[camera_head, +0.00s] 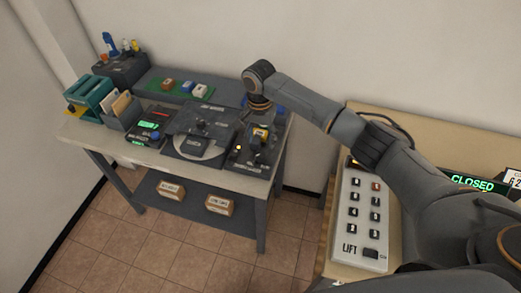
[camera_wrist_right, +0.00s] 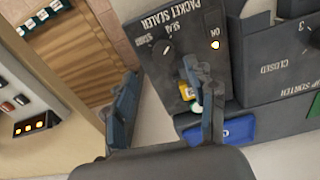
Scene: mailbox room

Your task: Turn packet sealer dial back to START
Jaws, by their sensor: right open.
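The packet sealer (camera_wrist_right: 185,30) is a dark panel, upside down in the right wrist view. Its round black dial (camera_wrist_right: 163,50) has a pale pointer mark and sits beside the SEAL and START labels. I cannot tell which label the pointer meets. A lit lamp (camera_wrist_right: 215,44) is to the dial's right. My right gripper (camera_wrist_right: 160,75) is open, its fingers apart, near the dial with nothing visible between them. In the head view my right gripper (camera_head: 260,108) is over the sealer end of the bench, largely hidden by its own wrist. My left gripper is not in view.
The sealer stands on a grey bench (camera_head: 100,140) crowded with other devices and trays. A blue tray (camera_wrist_right: 222,132) lies near the right finger. A white LIFT keypad (camera_head: 352,225) is on the wooden counter at right. Tiled floor is free in front.

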